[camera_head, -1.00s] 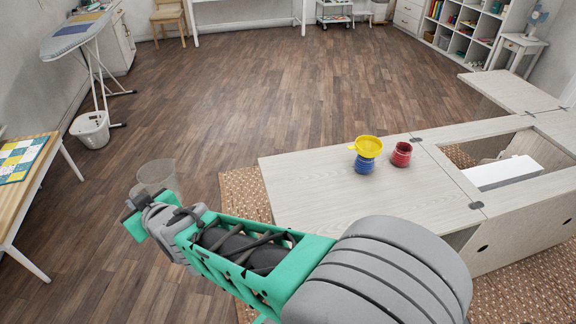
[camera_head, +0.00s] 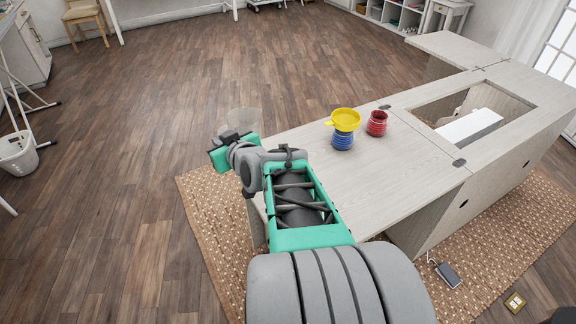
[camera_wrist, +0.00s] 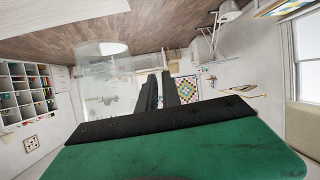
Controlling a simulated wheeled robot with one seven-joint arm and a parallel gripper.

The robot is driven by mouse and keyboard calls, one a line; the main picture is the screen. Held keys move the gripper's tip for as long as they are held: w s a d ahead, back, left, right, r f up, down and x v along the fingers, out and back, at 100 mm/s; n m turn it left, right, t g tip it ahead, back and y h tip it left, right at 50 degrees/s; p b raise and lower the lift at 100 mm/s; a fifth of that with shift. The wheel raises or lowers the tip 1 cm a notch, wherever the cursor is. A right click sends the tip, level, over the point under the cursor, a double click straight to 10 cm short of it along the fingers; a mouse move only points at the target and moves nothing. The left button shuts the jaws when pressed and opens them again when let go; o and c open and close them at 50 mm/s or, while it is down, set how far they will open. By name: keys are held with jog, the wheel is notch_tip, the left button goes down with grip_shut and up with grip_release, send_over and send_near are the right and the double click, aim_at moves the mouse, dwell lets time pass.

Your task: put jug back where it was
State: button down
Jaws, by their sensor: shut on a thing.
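A clear, see-through jug (camera_head: 245,119) is at the end of my arm, beyond the cabinet top's far left corner in the picture. My gripper (camera_head: 232,138) is shut on it. In the wrist view the jug (camera_wrist: 103,72) shows as a pale transparent shape beside the two dark fingers (camera_wrist: 160,90). Its exact grip point is hard to make out. The pale wooden sewing cabinet (camera_head: 310,172) has its flat leaf to the right of my gripper.
On the cabinet leaf stand a blue ribbed cup (camera_head: 342,140) with a yellow funnel-like piece (camera_head: 345,118) on top, and a red cup (camera_head: 377,124). The leaf's near part is bare. A woven rug (camera_head: 205,215) lies below. The wooden floor at left is open.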

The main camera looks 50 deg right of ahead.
jog(key=shift+m+h, duration=0.5)
jog(key=shift+h, duration=0.2)
jog(key=s+d+b, duration=0.1)
jog(key=d, duration=0.1)
jog(key=s+d+f+b, duration=0.1)
jog(key=s+d, duration=0.1)
jog(key=d, duration=0.1)
jog(key=s+d, duration=0.1)
jog(key=d, duration=0.1)
jog(key=shift+s+d+f+b, duration=0.35)
jog(key=shift+f+b, duration=0.05)
jog(key=s+d+b, duration=0.3)
jog(key=s+d, duration=0.3)
jog(key=s, duration=0.1)
jog(key=shift+m+g+h, duration=0.3)
jog(key=shift+m, duration=0.1)
jog(key=shift+w+d+f+b, duration=0.1)
jog(key=shift+w+d+f, duration=0.5)
jog(key=shift+w+f, duration=1.6)
jog(key=shift+w+d+f+b, duration=0.15)
jog(key=shift+w+d+f, duration=0.45)
jog(key=shift+w+f, duration=1.55)
jog(key=shift+w+d+f+b, duration=0.1)
jog(key=shift+w+d+f, duration=0.5)
jog(key=shift+w+f, duration=1.55)
jog(key=shift+w+r, duration=0.1)
jog(key=shift+w, duration=0.1)
jog(key=c, duration=1.5)
grip_release()
jog(key=shift+c, duration=0.2)
